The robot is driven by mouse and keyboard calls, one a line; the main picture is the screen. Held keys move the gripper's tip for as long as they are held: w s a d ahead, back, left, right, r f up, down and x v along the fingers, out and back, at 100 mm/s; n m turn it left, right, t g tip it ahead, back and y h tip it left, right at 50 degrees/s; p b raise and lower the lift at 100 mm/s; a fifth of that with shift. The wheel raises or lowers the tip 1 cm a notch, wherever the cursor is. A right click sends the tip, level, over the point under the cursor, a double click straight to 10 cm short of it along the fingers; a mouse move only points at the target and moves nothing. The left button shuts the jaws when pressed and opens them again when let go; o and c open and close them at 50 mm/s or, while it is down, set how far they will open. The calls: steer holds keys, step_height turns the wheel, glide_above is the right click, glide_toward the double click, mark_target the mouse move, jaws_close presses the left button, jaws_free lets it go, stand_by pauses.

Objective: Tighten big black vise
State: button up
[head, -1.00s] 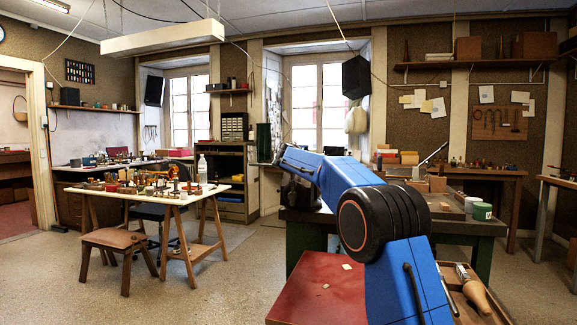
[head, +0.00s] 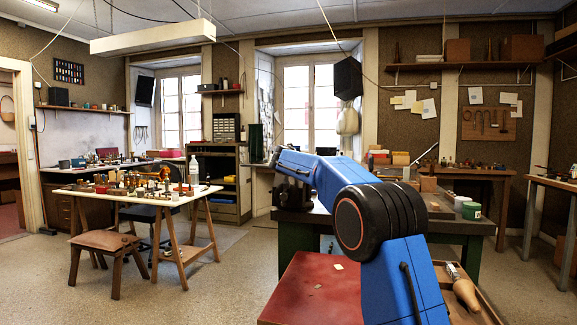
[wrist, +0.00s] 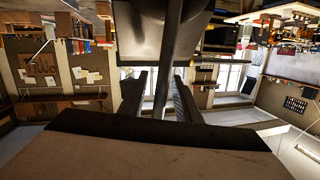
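In the wrist view, which is upside down, a large dark grey block (wrist: 163,32) fills the top middle. It looks like part of the big black vise. A grey bar (wrist: 176,60), looking like its handle, runs from the block down between my gripper's two dark fingers. My gripper (wrist: 160,78) is open, with a finger on each side of the bar and gaps visible beside it. In the head view, a dark shape (head: 293,192) stands at the bench's left end under my blue arm. I cannot tell there which part is vise and which is my wrist.
The dark green workbench (head: 455,224) bears a green-white tin (head: 472,211). A red-topped surface (head: 310,290) and a wooden tray with a brush (head: 463,290) lie close in front. A cluttered white table (head: 85,193) and a stool (head: 107,243) stand left, with open floor between.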

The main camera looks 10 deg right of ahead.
steer(key=v, duration=1.7)
steer(key=shift+s, duration=0.2)
steer(key=s+d+f+g, duration=0.25)
steer(key=s+f, duration=0.25)
steer(key=s, duration=0.5)
steer(key=s+d+f+n+g, duration=0.15)
steer(key=s+d+f, duration=0.3)
steer(key=s, duration=0.45)
steer(key=s+d+f+m+g, duration=0.15)
steer(key=s+f, duration=0.35)
steer(key=s, duration=0.5)
steer(key=s+a+f+n+g+y, duration=0.2)
steer(key=s+f, duration=1)
steer(key=s, duration=0.3)
steer(key=s+a+f+n+g+y, duration=0.2)
steer(key=s+f+g+y, duration=0.1)
steer(key=s+f, duration=0.9)
steer(key=s, duration=0.4)
steer(key=shift+a+n, duration=0.3)
steer(key=shift+n, duration=0.1)
steer(key=shift+s+f, duration=0.15)
